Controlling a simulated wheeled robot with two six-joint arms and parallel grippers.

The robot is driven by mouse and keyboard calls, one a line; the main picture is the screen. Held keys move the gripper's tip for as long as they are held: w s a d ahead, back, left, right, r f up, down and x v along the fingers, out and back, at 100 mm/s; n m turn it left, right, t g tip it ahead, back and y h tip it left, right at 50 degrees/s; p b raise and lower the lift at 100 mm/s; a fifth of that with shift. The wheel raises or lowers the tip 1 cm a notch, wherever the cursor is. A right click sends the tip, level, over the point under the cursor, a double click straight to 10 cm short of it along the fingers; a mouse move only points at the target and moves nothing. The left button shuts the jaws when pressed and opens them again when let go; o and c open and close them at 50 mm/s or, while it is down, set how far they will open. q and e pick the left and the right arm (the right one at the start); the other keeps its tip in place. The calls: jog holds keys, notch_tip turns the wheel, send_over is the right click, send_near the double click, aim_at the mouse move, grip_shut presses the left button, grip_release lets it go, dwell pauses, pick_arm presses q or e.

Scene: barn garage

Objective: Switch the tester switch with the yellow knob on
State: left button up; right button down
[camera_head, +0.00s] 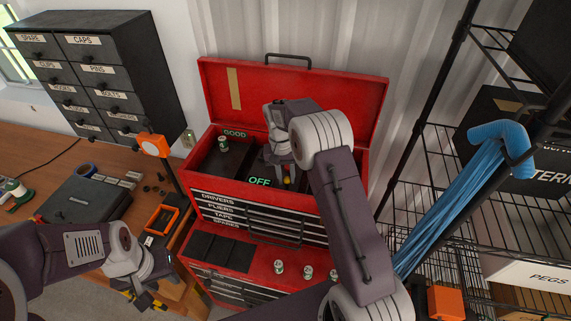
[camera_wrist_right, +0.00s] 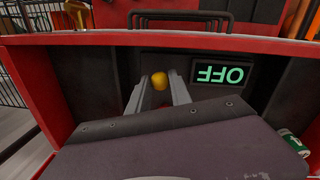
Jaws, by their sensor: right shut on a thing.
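The yellow knob (camera_wrist_right: 159,81) of the tester switch shows between the two fingers of my right gripper (camera_wrist_right: 159,92) in the right wrist view. In the head view the knob (camera_head: 287,181) is a small yellow spot below the gripper. My right gripper is shut on the knob, inside the open top of the red tool chest (camera_head: 300,204). A lit green OFF display (camera_wrist_right: 223,74) is beside the knob; it also shows in the head view (camera_head: 260,181). My left gripper (camera_head: 148,299) is low at the left, away from the switch; its jaw opening is unclear.
The chest's raised lid (camera_head: 350,98) stands behind my right arm. A dark bin marked GOOD (camera_head: 226,160) is left of the switch, with a can (camera_head: 223,144) at its edge. Several cans stand on the lower ledge. A wire shelf (camera_head: 440,150) with blue hoses is at the right.

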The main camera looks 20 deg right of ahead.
pick_arm(q)
jog(key=shift+r+p, duration=1.6)
jog(key=shift+r, duration=0.7)
pick_arm(e)
jog(key=shift+w+d+g+y, duration=0.35)
jog(key=shift+g+y, duration=0.25)
jog(key=shift+g, duration=0.2)
